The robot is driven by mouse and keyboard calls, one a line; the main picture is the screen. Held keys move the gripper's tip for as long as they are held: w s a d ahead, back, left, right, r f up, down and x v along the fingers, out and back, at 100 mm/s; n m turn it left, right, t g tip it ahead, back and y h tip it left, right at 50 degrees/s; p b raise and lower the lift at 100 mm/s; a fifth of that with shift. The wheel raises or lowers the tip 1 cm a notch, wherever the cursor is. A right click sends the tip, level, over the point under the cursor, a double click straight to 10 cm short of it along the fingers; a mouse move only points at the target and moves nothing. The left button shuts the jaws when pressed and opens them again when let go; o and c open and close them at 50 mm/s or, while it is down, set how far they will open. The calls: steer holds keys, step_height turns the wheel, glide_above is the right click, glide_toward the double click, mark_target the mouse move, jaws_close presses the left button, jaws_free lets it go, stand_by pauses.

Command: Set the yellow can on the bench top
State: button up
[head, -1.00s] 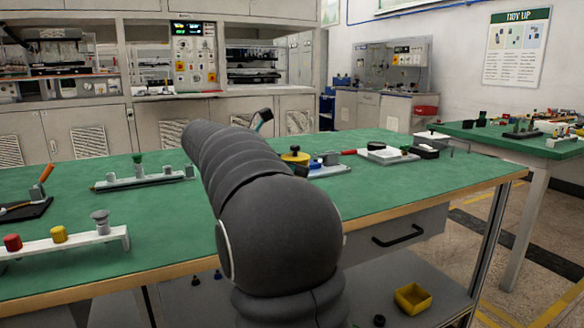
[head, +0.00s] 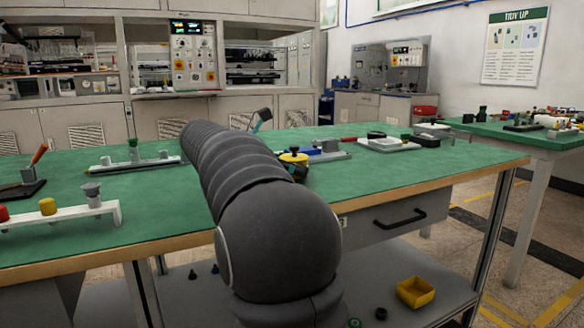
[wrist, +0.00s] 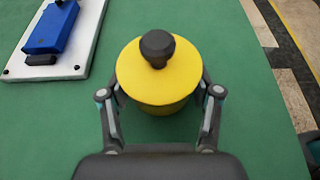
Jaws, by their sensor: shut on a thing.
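The yellow can (wrist: 158,88) with a black knob on top is between the two fingers of my gripper (wrist: 160,97) in the wrist view, and the gripper is shut on it. The can looks upright over the green bench top (wrist: 55,125). I cannot tell whether its base touches the surface, as the underside is hidden. In the head view the can (head: 294,157) shows small past my dark arm, over the bench top (head: 400,170). My arm hides most of the gripper there.
A white board with a blue block (wrist: 52,28) lies to the can's upper left in the wrist view. The bench edge and floor are at the right. In the head view a white fixture (head: 388,145) stands farther right, and a rack with coloured knobs (head: 60,222) is at left.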

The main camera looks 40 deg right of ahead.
steer(key=shift+f, duration=0.5)
stand_by(0.3)
steer(key=o, duration=1.6)
steer(key=shift+o, duration=0.2)
steer(key=shift+f, duration=0.1)
steer(key=shift+a, duration=0.1)
steer(key=v, duration=1.2)
